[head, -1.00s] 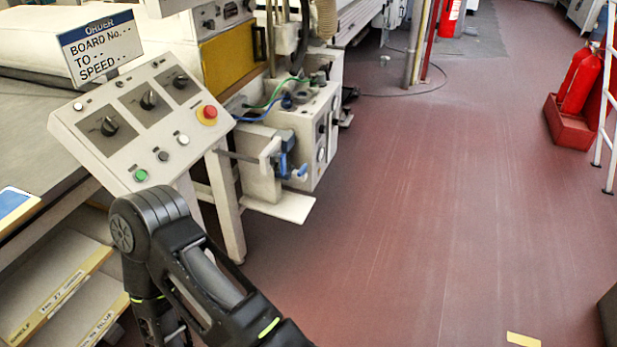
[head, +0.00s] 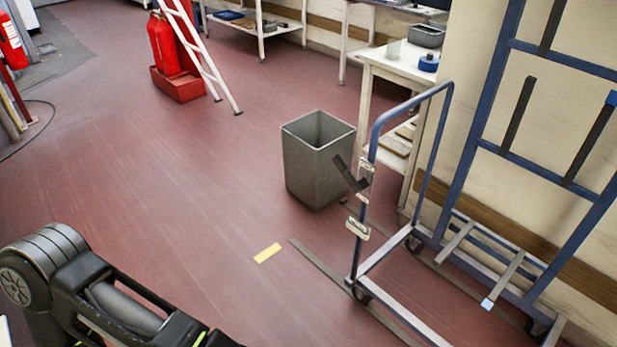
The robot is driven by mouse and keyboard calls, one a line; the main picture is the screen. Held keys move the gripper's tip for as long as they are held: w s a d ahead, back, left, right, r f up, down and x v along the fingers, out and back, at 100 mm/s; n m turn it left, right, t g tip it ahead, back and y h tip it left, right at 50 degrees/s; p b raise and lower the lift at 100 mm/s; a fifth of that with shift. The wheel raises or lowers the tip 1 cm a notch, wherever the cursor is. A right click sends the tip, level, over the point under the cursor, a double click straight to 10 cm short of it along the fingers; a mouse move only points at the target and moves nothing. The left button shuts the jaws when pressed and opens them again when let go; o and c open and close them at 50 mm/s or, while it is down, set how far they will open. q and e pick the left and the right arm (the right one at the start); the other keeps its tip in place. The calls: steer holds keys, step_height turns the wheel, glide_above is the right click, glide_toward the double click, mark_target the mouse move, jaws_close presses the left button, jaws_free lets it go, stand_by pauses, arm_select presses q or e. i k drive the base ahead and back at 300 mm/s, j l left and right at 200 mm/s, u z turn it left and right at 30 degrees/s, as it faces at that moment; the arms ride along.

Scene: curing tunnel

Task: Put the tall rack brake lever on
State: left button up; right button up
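The tall rack (head: 466,190) stands at the right against the wall, a blue metal frame with dark angled bars, a grey base and castors. Its front end has a lower blue post with pale metal brackets (head: 357,229). A dark lever (head: 350,175) sticks out from this post, tilted up and to the left; I cannot tell whether it is the brake lever or whether it is on or off. One of my black arms shows at the lower left, but its gripper is outside the picture. My other gripper is not in view either.
A grey bin (head: 318,165) stands just left of the rack's post. A yellow floor mark (head: 267,253) and dark floor strips (head: 322,266) lie in front. A white table (head: 400,70) is behind. Red extinguishers (head: 165,45) and a white ladder (head: 205,55) stand farther back. The red floor at centre left is clear.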

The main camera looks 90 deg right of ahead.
mark_target(357, 187)
steer(key=z, duration=3.15)
